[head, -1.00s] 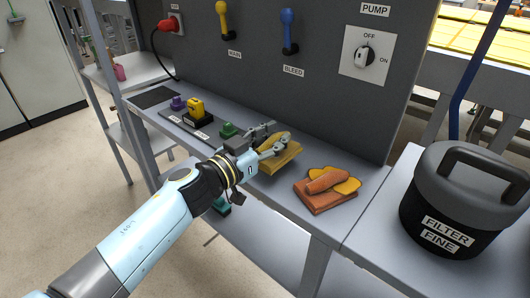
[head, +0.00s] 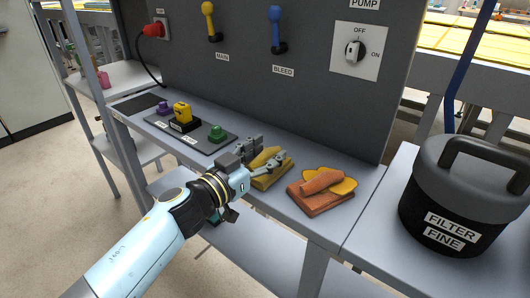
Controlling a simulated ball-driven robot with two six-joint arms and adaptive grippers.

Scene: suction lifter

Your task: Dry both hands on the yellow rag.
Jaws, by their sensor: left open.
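The yellow rag (head: 268,178) lies folded on the grey shelf in the head view, left of an orange-brown cloth stack. My left gripper (head: 268,156) is over the rag with its fingers spread apart. The fingers cover part of the rag, and I cannot tell whether they touch it. Nothing shows between the fingers. My right gripper is not in view.
An orange-brown cloth stack (head: 320,192) with a yellow piece lies right of the rag. A black filter canister (head: 462,205) stands at the right. A tray (head: 210,146) with purple, yellow and green parts sits left. A dark panel (head: 330,110) with levers rises behind.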

